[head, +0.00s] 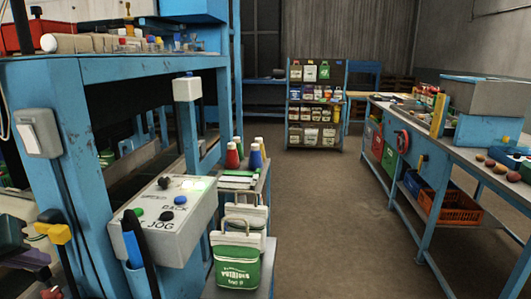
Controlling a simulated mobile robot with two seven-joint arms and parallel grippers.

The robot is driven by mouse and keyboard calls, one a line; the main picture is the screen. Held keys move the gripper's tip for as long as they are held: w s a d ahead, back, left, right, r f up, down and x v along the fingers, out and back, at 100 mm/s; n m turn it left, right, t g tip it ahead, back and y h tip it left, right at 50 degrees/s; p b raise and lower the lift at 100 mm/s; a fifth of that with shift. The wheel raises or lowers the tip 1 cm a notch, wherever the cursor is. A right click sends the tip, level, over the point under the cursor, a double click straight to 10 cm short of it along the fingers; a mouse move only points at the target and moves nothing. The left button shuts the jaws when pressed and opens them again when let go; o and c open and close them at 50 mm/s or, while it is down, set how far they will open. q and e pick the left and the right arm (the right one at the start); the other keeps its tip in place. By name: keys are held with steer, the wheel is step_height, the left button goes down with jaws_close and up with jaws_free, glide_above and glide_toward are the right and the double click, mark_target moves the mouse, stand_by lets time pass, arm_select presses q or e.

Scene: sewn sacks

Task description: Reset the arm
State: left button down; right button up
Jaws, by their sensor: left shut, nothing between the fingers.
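My right gripper is out of view. The grey control box (178,238) has a lit green button, several dark and coloured knobs, and the word JOG on its front.
The blue workbench (115,70) fills the left side. A stocked shelf (336,108) stands at the back, a long bench (455,145) at the right. The floor (335,220) between is clear.

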arm_select(q)
steer(key=s+d+f+m+g+h, duration=0.15)
steer(key=s+d+m, duration=0.35)
steer(key=s+d, duration=0.55)
steer(key=s+d+m+g+h, duration=0.2)
steer(key=s+d+m, duration=0.4)
steer(key=s, duration=0.7)
step_height(320, 180, up, 31)
steer(key=n+p, duration=0.1)
steer(key=p, duration=3)
steer(key=shift+d, duration=0.3)
